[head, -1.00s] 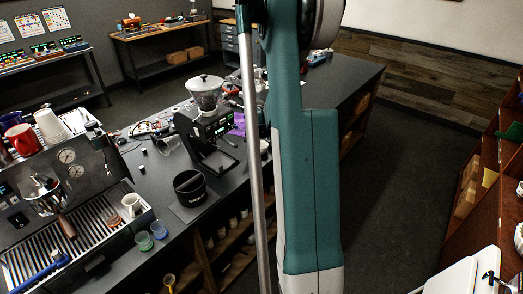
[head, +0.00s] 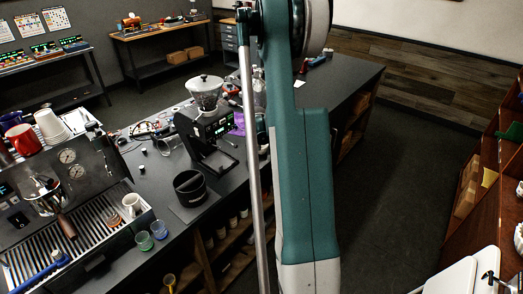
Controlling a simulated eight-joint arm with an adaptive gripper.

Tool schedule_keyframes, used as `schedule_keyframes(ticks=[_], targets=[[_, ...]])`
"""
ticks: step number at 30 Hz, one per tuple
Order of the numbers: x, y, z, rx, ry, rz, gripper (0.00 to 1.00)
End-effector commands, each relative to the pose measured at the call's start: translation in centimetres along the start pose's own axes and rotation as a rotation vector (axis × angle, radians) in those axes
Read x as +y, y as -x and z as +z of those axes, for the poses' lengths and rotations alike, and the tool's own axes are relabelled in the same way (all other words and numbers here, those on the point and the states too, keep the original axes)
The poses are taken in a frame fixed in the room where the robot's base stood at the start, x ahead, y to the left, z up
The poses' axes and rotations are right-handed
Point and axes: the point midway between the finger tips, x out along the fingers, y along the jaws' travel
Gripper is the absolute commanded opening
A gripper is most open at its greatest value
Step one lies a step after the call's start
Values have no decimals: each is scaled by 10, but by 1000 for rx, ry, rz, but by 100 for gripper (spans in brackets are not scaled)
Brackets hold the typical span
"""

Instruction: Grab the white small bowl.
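I cannot make out a white small bowl for certain in the head view. White stacked cups (head: 51,125) stand on top of the espresso machine (head: 72,185) at the left, with pale dishware (head: 80,121) beside them. My teal and white arm fills the middle of the view and hides part of the counter behind it. My gripper is out of view, so its state does not show.
Brown shelves (head: 475,195) stand at the right. The floor (head: 405,180) between is clear.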

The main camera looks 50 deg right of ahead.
Motion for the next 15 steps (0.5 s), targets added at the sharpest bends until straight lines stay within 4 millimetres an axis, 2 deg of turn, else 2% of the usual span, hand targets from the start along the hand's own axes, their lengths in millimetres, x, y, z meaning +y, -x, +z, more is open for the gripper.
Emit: schedule_keyframes(ticks=[15], targets=[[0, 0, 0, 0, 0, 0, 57]])
